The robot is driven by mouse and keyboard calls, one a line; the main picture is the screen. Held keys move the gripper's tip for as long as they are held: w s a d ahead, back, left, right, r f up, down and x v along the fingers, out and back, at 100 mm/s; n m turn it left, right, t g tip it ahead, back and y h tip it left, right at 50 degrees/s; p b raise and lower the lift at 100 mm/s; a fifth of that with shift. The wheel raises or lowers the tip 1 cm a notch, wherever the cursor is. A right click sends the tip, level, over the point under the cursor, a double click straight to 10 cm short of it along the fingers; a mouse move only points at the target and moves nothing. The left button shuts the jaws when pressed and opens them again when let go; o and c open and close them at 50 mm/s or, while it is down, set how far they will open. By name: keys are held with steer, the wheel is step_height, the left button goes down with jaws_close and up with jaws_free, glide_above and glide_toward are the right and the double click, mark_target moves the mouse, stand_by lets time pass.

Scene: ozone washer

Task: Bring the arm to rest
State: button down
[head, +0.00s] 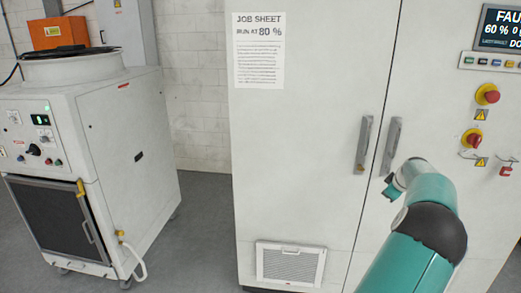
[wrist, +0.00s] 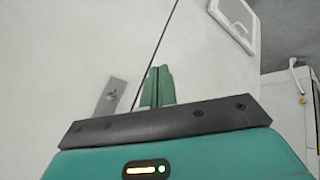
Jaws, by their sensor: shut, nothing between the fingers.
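My arm (head: 428,225) reaches up from the lower right in the head view, teal with a dark joint. Its far end is in front of the white cabinet (head: 300,150), near the door handles. In the wrist view my gripper (wrist: 157,75) shows as two green fingers side by side, shut with nothing between them. Beyond the fingers are the white cabinet front, the dark door seam (wrist: 155,50) and one metal handle (wrist: 111,95). I cannot tell how far the fingertips are from the door.
Two door handles (head: 363,144) stick out beside my arm. A red button (head: 488,94) and a rotary switch (head: 472,138) sit at the right. A vent (head: 290,264) is low on the cabinet. A wheeled white machine (head: 125,160) stands at left, with open floor (head: 205,220) between.

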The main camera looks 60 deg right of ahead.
steer(key=w+a+r+n, duration=0.1)
steer(key=w+a+r, duration=0.1)
steer(key=w+a, duration=0.5)
steer(key=w+a+r+y, duration=0.1)
steer(key=w+a+r, duration=0.2)
steer(key=w, duration=0.7)
steer(key=w+a+r+n, duration=0.1)
steer(key=w+a+r, duration=0.1)
steer(key=w+a, duration=0.5)
steer(key=w+a+r+y, duration=0.1)
steer(key=w+a+r, duration=0.1)
steer(key=w+a, duration=0.5)
steer(key=w+a+r+n+t, duration=0.1)
steer(key=w+a+r, duration=0.15)
steer(key=a, duration=0.95)
steer(key=w+a+r+y, duration=0.1)
steer(key=w+a+r, duration=0.1)
steer(key=w+a, duration=0.55)
steer(key=s+a+r, duration=0.1)
steer(key=s+a, duration=0.2)
steer(key=a, duration=1.3)
steer(key=s+a+f+y, duration=0.1)
steer(key=s+a+f, duration=0.1)
steer(key=s+a, duration=0.4)
steer(key=s+a+f+t+y, duration=0.1)
steer(key=s+a+f+y, duration=0.1)
steer(key=s+a, duration=0.5)
steer(key=a, duration=0.6)
steer(key=shift+f, duration=0.4)
